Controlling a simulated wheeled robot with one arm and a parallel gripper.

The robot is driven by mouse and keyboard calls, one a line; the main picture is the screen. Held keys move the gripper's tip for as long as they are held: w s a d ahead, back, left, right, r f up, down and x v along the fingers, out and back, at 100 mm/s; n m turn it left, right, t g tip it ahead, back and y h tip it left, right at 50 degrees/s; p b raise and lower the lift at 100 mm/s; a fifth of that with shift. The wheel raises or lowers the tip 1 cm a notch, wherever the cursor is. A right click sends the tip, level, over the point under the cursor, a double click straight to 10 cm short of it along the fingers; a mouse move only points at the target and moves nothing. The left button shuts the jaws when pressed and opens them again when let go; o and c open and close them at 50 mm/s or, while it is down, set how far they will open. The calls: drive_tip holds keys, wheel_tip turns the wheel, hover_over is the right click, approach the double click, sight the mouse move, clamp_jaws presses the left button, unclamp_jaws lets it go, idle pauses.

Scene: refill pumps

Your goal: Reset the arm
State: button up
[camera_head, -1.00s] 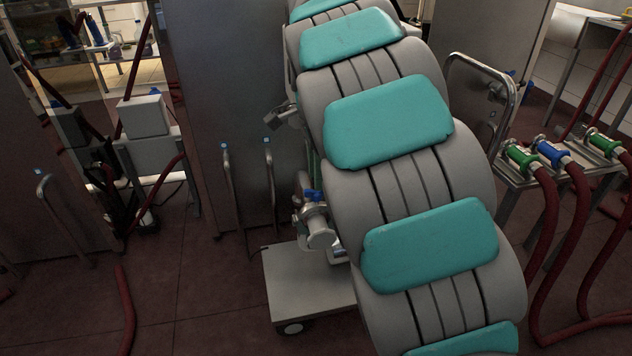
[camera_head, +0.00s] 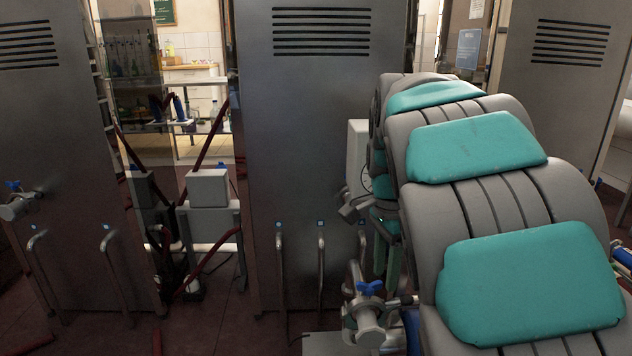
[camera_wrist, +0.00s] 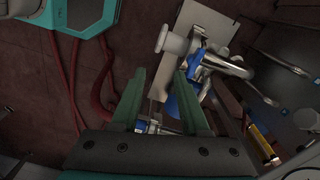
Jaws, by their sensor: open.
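My arm (camera_head: 480,145), grey with teal pads, runs along the right side of the head view. My gripper (camera_wrist: 159,72) shows in the wrist view with two dark green fingers spread apart. Nothing is held between them. A metal pump fitting with a blue handle (camera_head: 369,288) is low in the head view, just left of my arm. In the wrist view a metal fitting with blue parts (camera_wrist: 205,58) lies beyond and right of the fingertips, over a pale plate (camera_wrist: 203,25). The gap between fingers and fitting is hard to judge.
Tall grey metal cabinets (camera_head: 305,130) with bent pipes (camera_head: 321,265) stand at the back. A pale box with dark red hoses (camera_head: 209,188) stands between two cabinets. Red hoses (camera_wrist: 90,80) lie on the dark floor at left in the wrist view.

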drive_tip(key=s+f+n, duration=0.4)
drive_tip(key=s+n, duration=0.1)
drive_tip(key=s, duration=0.4)
drive_tip(key=s+f+n+g, duration=0.1)
drive_tip(key=s+f+n, duration=0.3)
drive_tip(key=s, duration=0.6)
drive_tip(key=s+f+n, duration=0.4)
drive_tip(key=s+n, duration=0.2)
drive_tip(key=s, duration=0.4)
drive_tip(key=shift+a+g, duration=0.3)
